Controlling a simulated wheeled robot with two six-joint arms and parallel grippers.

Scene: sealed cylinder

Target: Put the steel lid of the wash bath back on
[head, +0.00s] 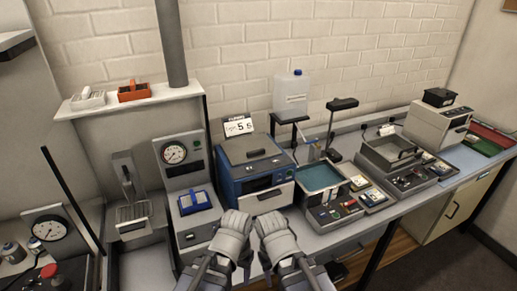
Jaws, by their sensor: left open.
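The blue bench unit (231,187) with a white front drawer looks like the wash bath. A grey steel panel (247,145) with a small dark handle lies over its top and looks like the lid. I cannot tell whether it is fully seated. My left gripper (236,222), shaped like a grey glove, is in front of the unit, low in the head view, apart from the panel. It is open and nothing shows in it. My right gripper (270,226), also glove-like, is just beside it. Its jaw state is unclear.
A tray with a teal inside (320,177) stands to the right, with small parts before it. A grey open box (390,153) is further right. A gauge unit (175,154) stands left. A white jug (291,94) and a dark stand (340,104) rise behind.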

